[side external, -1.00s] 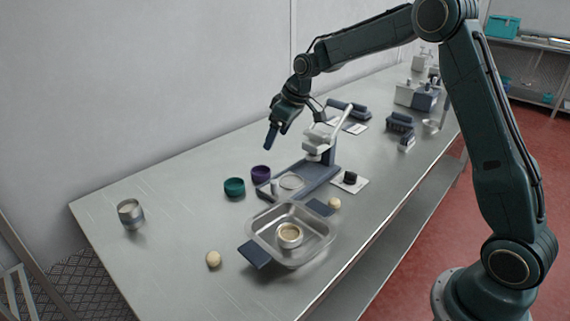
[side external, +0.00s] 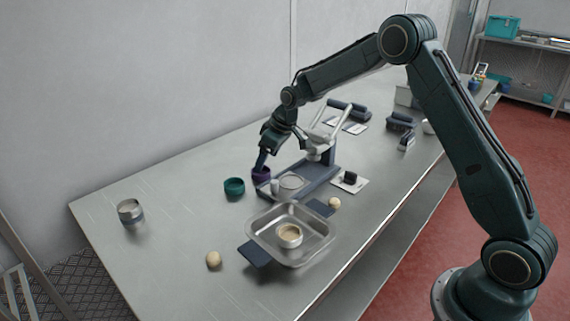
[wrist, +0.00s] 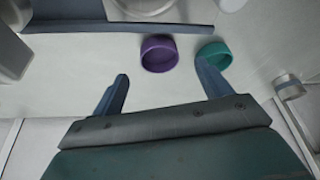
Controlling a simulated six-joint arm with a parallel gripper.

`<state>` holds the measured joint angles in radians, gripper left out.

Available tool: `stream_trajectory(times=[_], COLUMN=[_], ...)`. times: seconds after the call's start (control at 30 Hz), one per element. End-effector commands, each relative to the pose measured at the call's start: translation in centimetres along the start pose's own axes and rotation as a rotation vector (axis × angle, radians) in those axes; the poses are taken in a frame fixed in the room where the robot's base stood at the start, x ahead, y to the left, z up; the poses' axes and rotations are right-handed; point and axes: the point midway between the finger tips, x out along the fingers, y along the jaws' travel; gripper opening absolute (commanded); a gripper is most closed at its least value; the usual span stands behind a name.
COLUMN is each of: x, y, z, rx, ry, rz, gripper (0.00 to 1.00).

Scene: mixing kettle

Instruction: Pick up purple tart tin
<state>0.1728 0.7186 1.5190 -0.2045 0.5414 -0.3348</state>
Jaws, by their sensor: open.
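The purple tart tin (side external: 262,174) stands on the steel table, just left of the press base in the side view. In the wrist view the tin (wrist: 159,53) lies ahead of the fingertips, between their lines. My gripper (side external: 261,166) is above the tin, pointing down, and its finger covers part of the tin in the side view. In the wrist view my gripper (wrist: 162,72) has its two fingers wide apart with nothing between them. I cannot tell whether a finger touches the tin.
A green tart tin (side external: 234,187) stands close beside the purple one. The press (side external: 310,181) is to the right. A steel tray (side external: 312,248) holding a tin of dough is in front. A metal can (side external: 130,212) stands far left, with clear table between.

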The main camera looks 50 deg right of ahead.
Motion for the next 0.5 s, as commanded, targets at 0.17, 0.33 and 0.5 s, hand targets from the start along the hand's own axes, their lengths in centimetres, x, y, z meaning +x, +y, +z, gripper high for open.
stream_trajectory(times=[0.17,0.33,0.5], x=[0.4,1.9,3.8], y=[0.0,0.0,0.1], z=[0.0,-0.1,-0.2], rx=[0.0,0.0,0.0], ry=[0.0,-0.001,-0.002], rz=[0.0,-0.001,-0.001], gripper=[0.77,0.77,0.77])
